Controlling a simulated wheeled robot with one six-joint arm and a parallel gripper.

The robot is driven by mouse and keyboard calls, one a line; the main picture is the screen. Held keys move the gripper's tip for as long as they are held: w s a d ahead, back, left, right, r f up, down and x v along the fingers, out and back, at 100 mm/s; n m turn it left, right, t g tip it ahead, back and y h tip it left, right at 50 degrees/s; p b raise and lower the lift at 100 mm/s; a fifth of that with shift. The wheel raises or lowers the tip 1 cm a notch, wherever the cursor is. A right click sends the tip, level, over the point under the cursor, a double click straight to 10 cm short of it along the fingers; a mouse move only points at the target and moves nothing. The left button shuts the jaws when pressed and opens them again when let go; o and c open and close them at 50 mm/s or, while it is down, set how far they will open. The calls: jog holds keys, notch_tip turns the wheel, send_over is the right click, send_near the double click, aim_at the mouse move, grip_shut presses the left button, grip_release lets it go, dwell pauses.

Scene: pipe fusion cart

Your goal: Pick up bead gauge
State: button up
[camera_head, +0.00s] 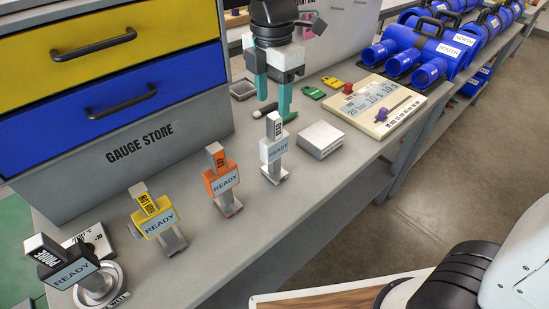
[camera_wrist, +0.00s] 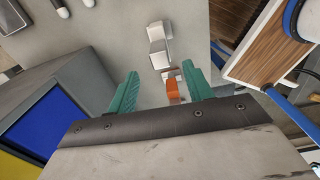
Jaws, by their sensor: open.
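The bead gauge (camera_head: 274,150) is a white block with a "READY" label and an upright tab marked "BEAD". It stands on the grey bench in the head view. In the wrist view a white gauge (camera_wrist: 159,50), apparently the same one, lies beyond the fingertips. My gripper (camera_head: 274,98) has teal fingers, points down and appears behind and above the bead gauge in the head view. It is open and empty, apart from the gauge. In the wrist view an orange gauge (camera_wrist: 172,90) shows between the fingers (camera_wrist: 162,82), farther down.
An orange gauge (camera_head: 222,182), a yellow gauge (camera_head: 155,217) and a black gauge (camera_head: 75,272) stand in a row to the left. A white box (camera_head: 322,140) lies to the right. The gauge store drawers (camera_head: 110,90) rise behind. Blue clamps (camera_head: 420,50) lie farther right.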

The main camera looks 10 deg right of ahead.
aim_at(274, 115)
jog(key=shift+w+a+f, duration=0.1)
jog(key=shift+a+f, duration=0.2)
jog(key=shift+f, duration=0.15)
jog(key=f, duration=0.4)
jog(key=d+f, duration=0.1)
jog(key=f, duration=0.2)
grip_shut()
